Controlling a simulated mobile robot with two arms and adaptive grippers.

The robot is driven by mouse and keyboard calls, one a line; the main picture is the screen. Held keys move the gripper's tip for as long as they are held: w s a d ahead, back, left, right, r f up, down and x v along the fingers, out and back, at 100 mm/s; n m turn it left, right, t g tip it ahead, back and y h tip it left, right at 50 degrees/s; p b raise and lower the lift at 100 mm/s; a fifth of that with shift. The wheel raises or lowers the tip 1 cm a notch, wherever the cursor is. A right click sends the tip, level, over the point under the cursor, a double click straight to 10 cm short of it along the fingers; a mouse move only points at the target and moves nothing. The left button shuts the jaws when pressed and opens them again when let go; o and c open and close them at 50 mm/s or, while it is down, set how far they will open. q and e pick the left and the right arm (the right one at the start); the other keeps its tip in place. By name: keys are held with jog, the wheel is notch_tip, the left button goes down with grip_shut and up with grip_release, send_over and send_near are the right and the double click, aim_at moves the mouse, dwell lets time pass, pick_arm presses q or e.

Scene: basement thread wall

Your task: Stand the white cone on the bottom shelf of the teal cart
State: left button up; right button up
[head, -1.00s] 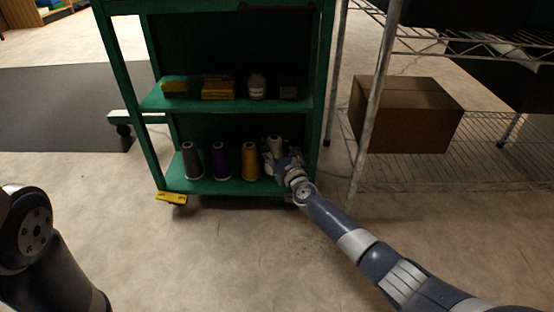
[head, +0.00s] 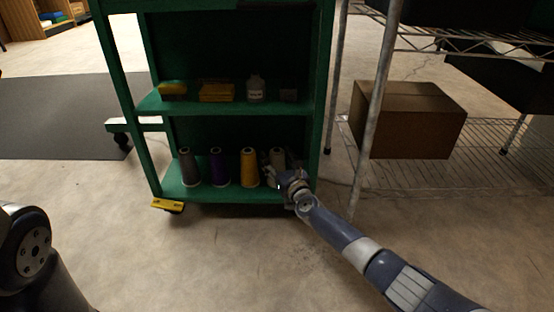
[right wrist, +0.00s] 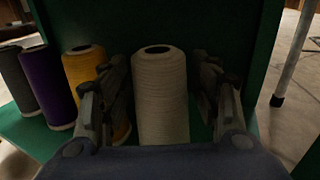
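The white cone (head: 277,158) stands upright on the bottom shelf (head: 222,196) of the teal cart (head: 146,160), at the right end of a row of cones. My right gripper (head: 279,174) is low at the front of the shelf, partly covering the cone's lower part. In the right wrist view the white cone (right wrist: 161,95) stands between the two spread fingers of the right gripper (right wrist: 162,100), with a clear gap on the right side. The cone's base is hidden there. My left gripper is out of view; only part of my left arm shows.
A grey cone (head: 189,168), a purple cone (head: 219,168) and a yellow cone (head: 249,168) stand left of the white one. The shelf above holds small boxes and a bottle (head: 256,88). A wire rack with a cardboard box (head: 410,118) stands right of the cart.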

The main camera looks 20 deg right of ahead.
dwell(0.3)
jog(key=shift+s+r, duration=0.1)
jog(key=shift+r, duration=0.1)
jog(key=s+p, duration=0.2)
jog(key=s, duration=0.1)
jog(key=s+p, duration=0.2)
jog(key=s, duration=0.2)
jog(key=s+d+p, duration=0.1)
jog(key=s+p, duration=0.1)
jog(key=s, duration=0.1)
jog(key=shift+s+d, duration=0.1)
jog(key=shift+s, duration=0.8)
